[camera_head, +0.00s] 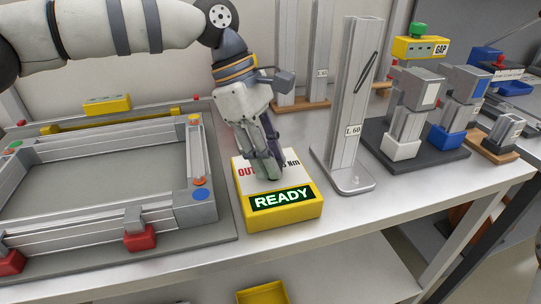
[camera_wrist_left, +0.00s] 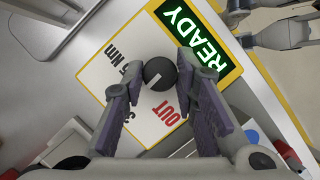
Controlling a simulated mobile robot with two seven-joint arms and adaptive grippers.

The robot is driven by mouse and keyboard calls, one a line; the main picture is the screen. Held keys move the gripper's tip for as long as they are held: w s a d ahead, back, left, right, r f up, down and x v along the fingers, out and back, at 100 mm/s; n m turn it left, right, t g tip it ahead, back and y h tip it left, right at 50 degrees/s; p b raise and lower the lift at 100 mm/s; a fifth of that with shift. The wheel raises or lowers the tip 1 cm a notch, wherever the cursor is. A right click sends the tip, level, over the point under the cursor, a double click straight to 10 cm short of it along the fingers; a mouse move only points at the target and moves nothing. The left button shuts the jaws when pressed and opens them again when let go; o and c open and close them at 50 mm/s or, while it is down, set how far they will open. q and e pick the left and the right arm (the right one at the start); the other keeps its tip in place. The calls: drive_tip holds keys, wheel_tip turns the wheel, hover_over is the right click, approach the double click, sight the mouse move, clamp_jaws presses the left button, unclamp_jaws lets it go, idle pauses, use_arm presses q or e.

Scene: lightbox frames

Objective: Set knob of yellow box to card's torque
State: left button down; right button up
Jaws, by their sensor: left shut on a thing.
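The yellow box (camera_head: 283,215) sits near the front edge of the bench. It has a white top with red OUT lettering and a partly covered figure ending in Nm, and a green lit READY panel (camera_head: 282,197). Its black knob (camera_wrist_left: 160,73) shows in the left wrist view, with a white mark running toward the lower left. My left gripper (camera_head: 267,172) points down onto the box top and is shut on the knob, a finger on either side. The fingers hide the knob in the head view. I cannot make out a torque card.
A grey frame fixture (camera_head: 90,225) with red clamps lies left of the box. A metal post (camera_head: 345,110) marked L 60 stands close on the right. Further right, several blocks stand on a dark base (camera_head: 415,160). A lower shelf shows below the bench.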

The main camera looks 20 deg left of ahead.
use_arm(q)
drive_tip(key=shift+m, duration=0.4)
drive_tip(key=c, duration=1.3)
unclamp_jaws()
drive_tip(key=v, duration=1.2)
drive_tip(key=shift+w+d, duration=0.15)
